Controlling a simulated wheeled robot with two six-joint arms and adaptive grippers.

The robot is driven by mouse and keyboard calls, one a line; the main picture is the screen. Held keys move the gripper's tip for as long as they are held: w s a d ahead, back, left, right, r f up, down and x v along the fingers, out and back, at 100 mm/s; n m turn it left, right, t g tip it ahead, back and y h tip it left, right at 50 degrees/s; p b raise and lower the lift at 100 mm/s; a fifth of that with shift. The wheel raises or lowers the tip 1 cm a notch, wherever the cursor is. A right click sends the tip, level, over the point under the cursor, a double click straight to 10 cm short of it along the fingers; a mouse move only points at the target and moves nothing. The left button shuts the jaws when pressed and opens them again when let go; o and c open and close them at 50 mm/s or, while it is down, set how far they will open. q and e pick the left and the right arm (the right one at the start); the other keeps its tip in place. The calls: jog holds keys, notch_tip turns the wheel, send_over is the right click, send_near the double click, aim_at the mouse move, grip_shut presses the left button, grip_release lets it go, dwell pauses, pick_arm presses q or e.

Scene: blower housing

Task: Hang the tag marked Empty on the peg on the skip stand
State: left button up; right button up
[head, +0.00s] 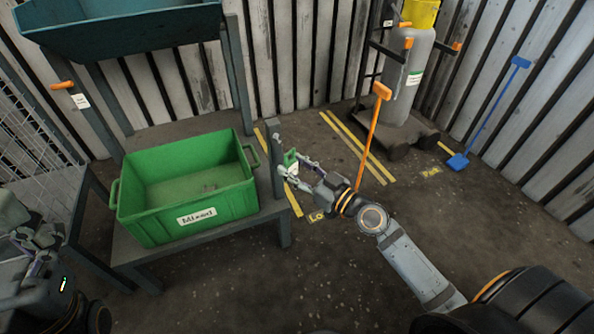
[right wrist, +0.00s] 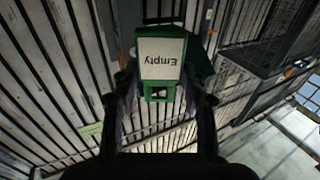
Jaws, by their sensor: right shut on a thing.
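My right gripper (head: 291,172) is shut on the tag, beside the grey post (head: 276,160) at the right end of the green bin's bench. The tag (head: 290,157) has a green frame. The right wrist view shows its white face (right wrist: 162,58) with "Empty" upside down, between the fingers (right wrist: 160,92). I cannot tell whether the tag touches the post. The skip stand (head: 97,128) holds a teal skip (head: 120,30). An orange peg (head: 62,85) sticks out from its front left leg, above a small white label (head: 80,101). My left gripper (head: 33,242) is at the left edge, its jaws unclear.
A green bin marked "Mixed" (head: 185,222) stands on the bench (head: 130,250). A mesh panel (head: 38,140) is at the left. A grey cylinder (head: 408,85), an orange-handled tool (head: 372,130) and a blue shovel (head: 490,110) stand at the right. The front floor is clear.

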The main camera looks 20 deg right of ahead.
jog(key=shift+w+a+f+p, duration=0.1)
jog(key=shift+w+p, duration=0.15)
jog(key=shift+w, duration=1.4)
jog(key=shift+w+f+p, duration=0.1)
jog(key=shift+w+p, duration=0.1)
jog(key=shift+w, duration=1.45)
jog(key=shift+w+f+b, duration=0.4)
jog(key=shift+w+b, duration=0.05)
jog(key=shift+b, duration=0.15)
jog(key=shift+w+f+b, duration=0.1)
jog(key=shift+w+b, duration=0.15)
jog(key=shift+b, duration=0.1)
jog(key=o, duration=1.2)
jog(key=v, duration=0.7)
jog(key=shift+s, duration=0.2)
